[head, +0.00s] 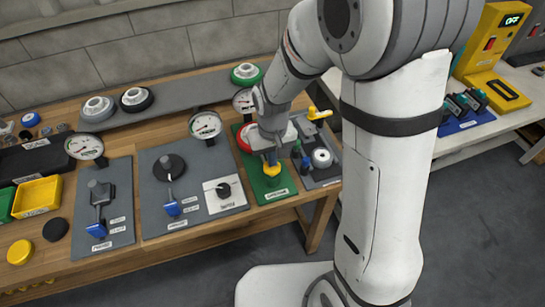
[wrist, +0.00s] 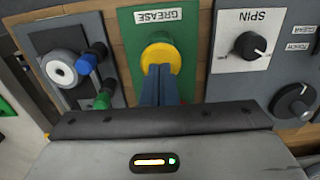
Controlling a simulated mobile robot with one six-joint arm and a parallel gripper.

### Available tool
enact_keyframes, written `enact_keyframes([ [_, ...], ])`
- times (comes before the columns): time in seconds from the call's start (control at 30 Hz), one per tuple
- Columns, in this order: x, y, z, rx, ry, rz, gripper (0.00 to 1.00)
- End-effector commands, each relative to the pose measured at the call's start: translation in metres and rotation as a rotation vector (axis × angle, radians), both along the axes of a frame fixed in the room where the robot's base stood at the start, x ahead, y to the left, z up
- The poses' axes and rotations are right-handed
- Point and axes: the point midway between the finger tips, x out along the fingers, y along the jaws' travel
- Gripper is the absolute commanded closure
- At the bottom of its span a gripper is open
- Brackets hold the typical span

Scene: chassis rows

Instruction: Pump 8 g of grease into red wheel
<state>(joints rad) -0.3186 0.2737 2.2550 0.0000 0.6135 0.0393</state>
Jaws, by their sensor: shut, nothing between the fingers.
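The green grease plate (head: 280,186) carries a yellow round plunger cap (head: 271,169), which also shows in the wrist view (wrist: 160,60). My gripper (head: 270,158) is shut and empty, its dark blue fingertips (wrist: 159,72) pointing at the yellow cap. They overlap the cap's near side in the wrist view; I cannot tell whether they touch it. A red round part (head: 243,138), perhaps the red wheel, shows at the back of the green plate, mostly hidden by my arm. A dial gauge (head: 243,101) stands behind it; its reading is too small to tell.
Left is a grey plate with a SPIN panel (head: 225,193) and a black knob. Right is a grey plate with a white roller (head: 321,158) and a yellow lever (head: 319,114). Other wheels (head: 136,99) rest on the rear shelf (head: 180,98). Yellow bin (head: 38,196) is far left.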

Motion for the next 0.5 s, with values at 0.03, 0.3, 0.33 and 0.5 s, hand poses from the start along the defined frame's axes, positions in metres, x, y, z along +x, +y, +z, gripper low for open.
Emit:
enact_keyframes([
  [0.03, 0.001, 0.000, 0.018, 0.002, -0.008, 0.000, 1.00],
  [0.3, 0.002, 0.001, 0.076, 0.003, -0.012, 0.001, 1.00],
  [0.33, 0.002, 0.001, 0.081, 0.003, -0.011, 0.001, 1.00],
  [0.5, 0.002, 0.001, 0.101, 0.002, -0.008, 0.001, 1.00],
])
